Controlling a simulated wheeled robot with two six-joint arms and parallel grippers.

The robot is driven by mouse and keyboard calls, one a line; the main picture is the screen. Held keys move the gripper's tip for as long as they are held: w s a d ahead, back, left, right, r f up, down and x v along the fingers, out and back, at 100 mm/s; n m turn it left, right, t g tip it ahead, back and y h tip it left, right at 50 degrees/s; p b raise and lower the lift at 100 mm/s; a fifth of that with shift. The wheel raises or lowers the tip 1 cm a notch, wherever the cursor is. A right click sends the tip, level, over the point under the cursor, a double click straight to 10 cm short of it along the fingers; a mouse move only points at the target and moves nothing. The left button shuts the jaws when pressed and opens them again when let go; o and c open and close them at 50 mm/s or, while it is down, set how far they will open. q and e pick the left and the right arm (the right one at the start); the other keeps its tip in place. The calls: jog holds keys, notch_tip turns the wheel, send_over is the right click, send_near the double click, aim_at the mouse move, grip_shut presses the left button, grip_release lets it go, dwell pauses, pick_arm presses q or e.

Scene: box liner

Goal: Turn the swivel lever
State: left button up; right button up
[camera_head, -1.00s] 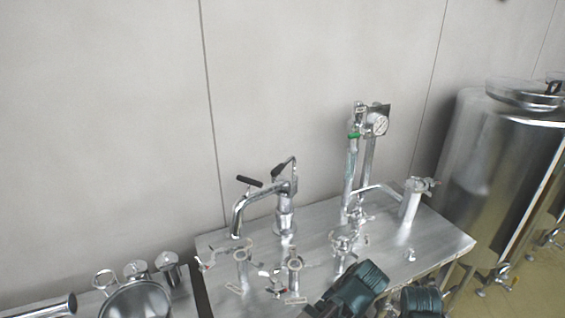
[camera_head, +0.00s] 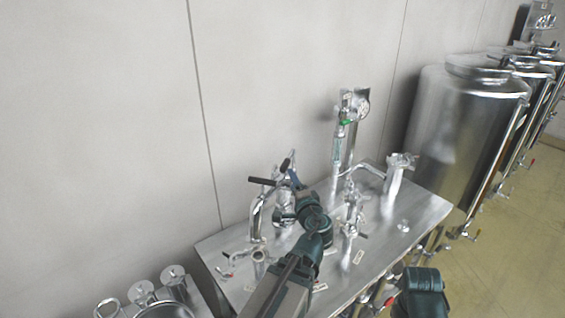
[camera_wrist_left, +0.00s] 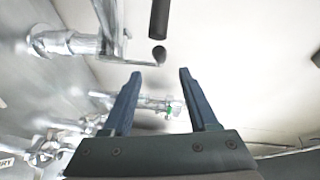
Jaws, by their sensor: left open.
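The swivel tap, a chrome curved spout (camera_head: 256,218) on a post, stands at the back left of the steel table. It carries two levers with black grips: one lever (camera_head: 262,181) points left, the other (camera_head: 285,165) slants upward. I cannot tell which is the swivel lever. My left gripper (camera_head: 291,178) is by the tap's top and partly hides it. In the left wrist view my left gripper (camera_wrist_left: 158,76) is open, its blue fingers apart and nothing held. A black lever grip (camera_wrist_left: 159,54) shows just beyond the fingertips, with another grip (camera_wrist_left: 159,18) above it.
The steel table (camera_head: 395,232) bears several valves. A pipe stand with a gauge (camera_head: 362,107) rises behind, right of the tap. A pale wall (camera_head: 110,120) stands close behind. A large steel tank (camera_head: 462,135) stands right of the table.

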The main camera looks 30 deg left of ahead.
pick_arm(q)
jog(key=b+x, duration=0.1)
jog(key=x, duration=1.2)
jog(key=shift+w+a, duration=0.2)
jog(key=shift+a, duration=0.05)
grip_shut()
dwell(1.0)
